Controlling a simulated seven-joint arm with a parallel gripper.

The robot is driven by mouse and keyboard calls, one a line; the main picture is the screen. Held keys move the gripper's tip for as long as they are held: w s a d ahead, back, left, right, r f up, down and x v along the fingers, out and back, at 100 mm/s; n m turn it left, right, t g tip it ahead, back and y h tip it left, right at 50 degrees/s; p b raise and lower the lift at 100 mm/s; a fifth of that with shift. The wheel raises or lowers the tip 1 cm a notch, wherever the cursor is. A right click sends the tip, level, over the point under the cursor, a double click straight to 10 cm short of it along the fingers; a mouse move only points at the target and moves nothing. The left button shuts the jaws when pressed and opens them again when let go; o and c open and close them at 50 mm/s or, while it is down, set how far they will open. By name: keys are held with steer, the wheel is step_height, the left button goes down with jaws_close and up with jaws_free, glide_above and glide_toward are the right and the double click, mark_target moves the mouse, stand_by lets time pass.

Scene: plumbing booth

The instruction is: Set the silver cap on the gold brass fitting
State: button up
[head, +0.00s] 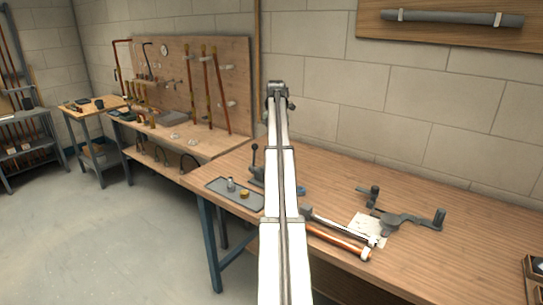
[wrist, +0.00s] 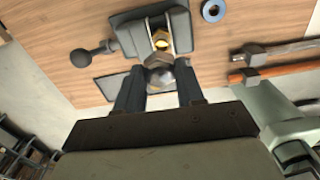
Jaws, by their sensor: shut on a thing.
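In the wrist view my gripper (wrist: 159,88) is shut on the silver cap (wrist: 159,75), a hex-sided metal piece between the two dark fingers. The gold brass fitting (wrist: 161,42) shows just beyond the cap, between the jaws of a dark grey vise (wrist: 185,30). The cap overlaps the fitting's near side in this view, and I cannot tell whether they touch.
A grey tray (head: 220,183) left of the vise holds a small silver piece (head: 231,185) and a gold piece (head: 244,193). The vise handle has a round knob (wrist: 78,57). A blue ring (wrist: 213,10) and pipe tools (wrist: 262,74) lie to the right on the wooden bench.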

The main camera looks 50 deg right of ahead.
steer(key=shift+n, duration=0.3)
steer(key=shift+f, duration=0.15)
steer(key=shift+f, duration=0.1)
steer(key=shift+f, duration=3.15)
steer(key=m, duration=0.5)
steer(key=shift+f+m, duration=0.2)
steer(key=shift+m, duration=0.1)
steer(key=o, duration=1.1)
